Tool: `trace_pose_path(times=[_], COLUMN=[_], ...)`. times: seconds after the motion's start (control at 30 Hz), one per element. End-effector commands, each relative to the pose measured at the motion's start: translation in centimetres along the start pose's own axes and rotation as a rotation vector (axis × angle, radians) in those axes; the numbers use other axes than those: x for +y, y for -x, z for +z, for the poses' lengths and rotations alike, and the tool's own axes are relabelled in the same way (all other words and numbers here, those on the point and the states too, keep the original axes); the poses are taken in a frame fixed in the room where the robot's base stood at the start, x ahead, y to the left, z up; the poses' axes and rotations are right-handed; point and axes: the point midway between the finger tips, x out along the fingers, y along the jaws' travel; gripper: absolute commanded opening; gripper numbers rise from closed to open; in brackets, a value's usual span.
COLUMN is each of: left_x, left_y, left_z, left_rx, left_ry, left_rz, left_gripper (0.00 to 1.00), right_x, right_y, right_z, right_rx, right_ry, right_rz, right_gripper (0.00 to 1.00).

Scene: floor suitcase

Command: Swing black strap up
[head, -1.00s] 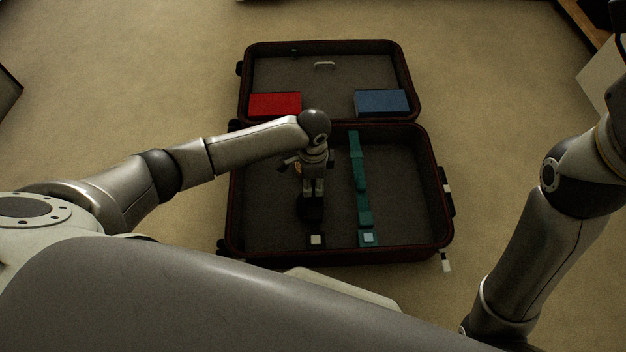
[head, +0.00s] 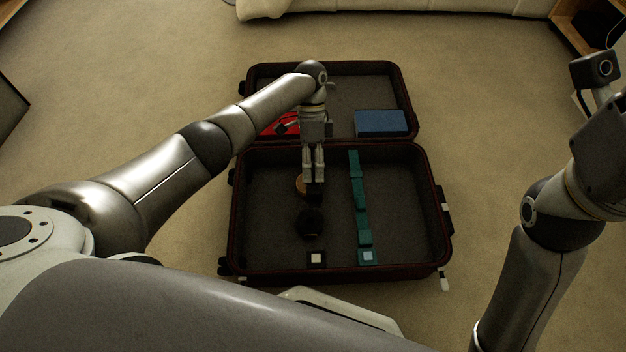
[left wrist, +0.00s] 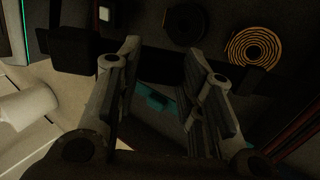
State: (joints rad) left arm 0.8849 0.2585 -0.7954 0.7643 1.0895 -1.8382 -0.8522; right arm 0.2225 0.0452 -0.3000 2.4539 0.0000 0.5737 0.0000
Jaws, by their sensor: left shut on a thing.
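The open suitcase (head: 438,262) lies on the floor, its lid half at the back. My left gripper (head: 314,182) points down over the left of the near half, close to the hinge. It is shut on the black strap (left wrist: 160,65), a dark band crossing between the fingers in the left wrist view. In the head view the held part is mostly hidden by the fingers. A black buckle with a pale square (head: 316,259) lies at the near wall; it also shows in the left wrist view (left wrist: 104,14). My right gripper cannot be made out.
A teal strap (head: 361,200) lies lengthwise right of the gripper. A brown coil (left wrist: 253,50) and a dark coil (left wrist: 185,25) lie near the held strap. A red item (head: 270,126), partly behind my arm, and a blue item (head: 381,122) are in the lid.

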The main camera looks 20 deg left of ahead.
Motion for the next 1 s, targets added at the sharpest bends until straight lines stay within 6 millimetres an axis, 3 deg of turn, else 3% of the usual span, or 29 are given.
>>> trace_pose_path(times=[0.8, 0.83, 1.0], left_x=[-0.2, -0.2, -0.3], left_y=[1.4, 1.4, 1.4], left_z=[-0.1, -0.1, -0.1], left_rx=[-0.001, -0.001, -0.001], left_ry=[-0.002, -0.002, -0.001], left_rz=[0.083, 0.083, 0.082], left_gripper=[0.0, 0.37, 0.57], right_x=[-0.5, -0.5, -0.5], right_y=[-1.1, -1.1, -1.1], right_z=[-1.1, -1.1, -1.1], right_rx=[0.061, 0.061, 0.061], right_ry=[0.008, 0.008, 0.008], right_rz=[-0.025, -0.025, -0.025], right_gripper=[0.0, 0.0, 0.0])
